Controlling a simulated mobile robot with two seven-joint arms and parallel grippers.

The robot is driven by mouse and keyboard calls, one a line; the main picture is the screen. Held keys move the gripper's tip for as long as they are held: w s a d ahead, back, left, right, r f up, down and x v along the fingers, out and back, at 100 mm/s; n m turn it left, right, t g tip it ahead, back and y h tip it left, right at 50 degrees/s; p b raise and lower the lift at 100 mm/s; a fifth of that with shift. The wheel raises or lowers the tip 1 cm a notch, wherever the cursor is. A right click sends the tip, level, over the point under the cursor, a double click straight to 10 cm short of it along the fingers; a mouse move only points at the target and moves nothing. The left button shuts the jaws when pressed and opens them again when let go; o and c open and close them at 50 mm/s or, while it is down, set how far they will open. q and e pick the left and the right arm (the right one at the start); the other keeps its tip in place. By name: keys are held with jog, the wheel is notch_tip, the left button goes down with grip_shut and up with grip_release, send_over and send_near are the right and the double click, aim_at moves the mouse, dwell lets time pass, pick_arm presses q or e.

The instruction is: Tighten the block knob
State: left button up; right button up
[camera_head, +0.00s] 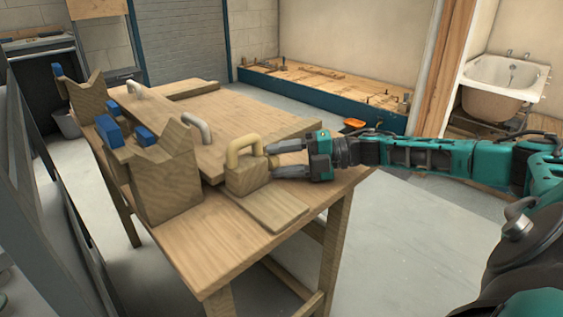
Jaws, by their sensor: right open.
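A small wooden block (247,179) with a pale yellow, arched handle (243,148) on top stands on a flat board (265,207) near the right side of the wooden workbench (215,250). My right gripper (271,161) comes in from the right, level with the block. Its fingers are open and point left at the block's right side. Whether they touch it I cannot tell. A knob on this block is not clearly visible; the fingers may hide it. My left gripper is out of view.
Wooden V-shaped holders (165,186) with blue parts (109,131) stand along the bench's left side. A grey curved handle (197,128) lies behind the block. A low blue-sided platform (325,96) and a bathtub (503,86) are farther back. The bench's front is clear.

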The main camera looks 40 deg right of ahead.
jog(key=shift+c, duration=0.4)
jog(key=c, duration=0.7)
jog(key=shift+r+p, duration=0.2)
jog(key=shift+p, duration=0.4)
jog(key=p, duration=0.2)
jog(key=shift+w+r+m+g+p, duration=0.1)
jog(key=shift+r+m+g+p, duration=0.2)
jog(key=shift+g+p, duration=0.1)
jog(key=h+p, duration=0.1)
jog(key=p, duration=0.2)
jog(key=shift+m+g+p, duration=0.3)
jog(key=shift+m+g, duration=0.1)
jog(key=shift+m+g+p, duration=0.3)
jog(key=shift+p, duration=0.75)
jog(key=shift+w+f+g+h+p, duration=0.1)
jog(key=shift+f+g+h+p, duration=0.2)
jog(key=shift+h+p, duration=0.15)
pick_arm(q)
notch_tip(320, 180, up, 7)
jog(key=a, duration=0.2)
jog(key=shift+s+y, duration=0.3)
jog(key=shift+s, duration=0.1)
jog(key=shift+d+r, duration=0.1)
